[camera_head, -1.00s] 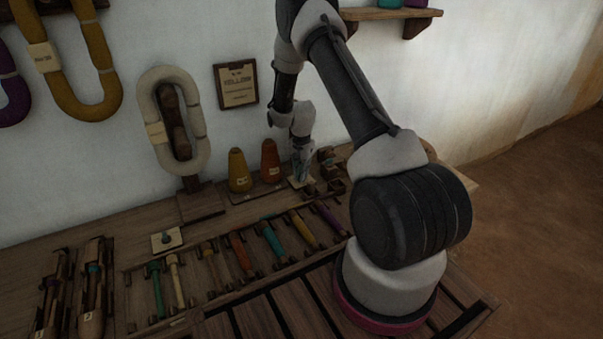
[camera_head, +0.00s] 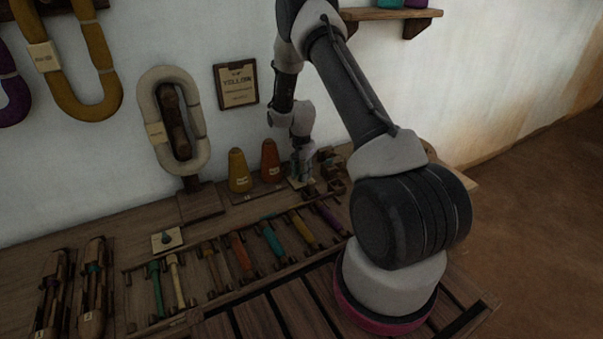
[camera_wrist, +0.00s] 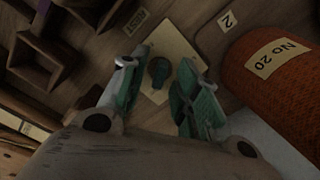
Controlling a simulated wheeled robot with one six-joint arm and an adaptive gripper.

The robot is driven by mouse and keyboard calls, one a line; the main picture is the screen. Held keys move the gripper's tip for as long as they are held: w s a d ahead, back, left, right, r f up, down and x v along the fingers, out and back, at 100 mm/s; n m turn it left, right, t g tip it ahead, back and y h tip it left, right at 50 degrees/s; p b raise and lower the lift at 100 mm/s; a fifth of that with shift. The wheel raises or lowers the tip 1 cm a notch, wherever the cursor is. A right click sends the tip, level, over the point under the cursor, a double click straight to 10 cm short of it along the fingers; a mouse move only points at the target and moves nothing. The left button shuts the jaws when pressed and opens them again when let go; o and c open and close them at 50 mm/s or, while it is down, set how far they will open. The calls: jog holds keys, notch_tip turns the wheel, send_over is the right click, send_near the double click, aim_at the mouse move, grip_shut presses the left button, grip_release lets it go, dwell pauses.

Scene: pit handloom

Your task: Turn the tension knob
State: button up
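A dark teal knob (camera_wrist: 159,72) stands on a cream plate (camera_wrist: 178,45) in the wrist view, with a partly visible label beside it. My gripper (camera_wrist: 167,66) is open, with one teal finger on each side of the knob. Gaps show between the knob and both fingers. In the head view my gripper (camera_head: 302,170) points down over the plate (camera_head: 293,183) at the back of the bench, and it hides the knob there. A second, similar knob (camera_head: 168,239) sits on its own cream plate farther left.
An orange cone (camera_head: 270,162), labelled No 20 in the wrist view (camera_wrist: 265,80), stands close beside my gripper. A yellow cone (camera_head: 238,171) is left of it. Wooden compartments (camera_wrist: 45,60) lie on the gripper's other side. Several coloured bobbins lie in a front rack.

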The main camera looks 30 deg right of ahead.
notch_tip(320, 180, up, 12)
dwell(0.6)
jog(key=s+n+g, duration=0.2)
jog(key=s+n, duration=0.2)
jog(key=s, duration=0.4)
jog(key=s+a+r+n+t, duration=0.3)
jog(key=s+r+n, duration=0.1)
jog(key=s+r, duration=1)
jog(key=s+a+r+n+t, duration=0.3)
jog(key=s+r+n, duration=0.1)
jog(key=s+r, duration=1)
jog(key=shift+a+r, duration=0.3)
jog(key=shift+r, duration=0.9)
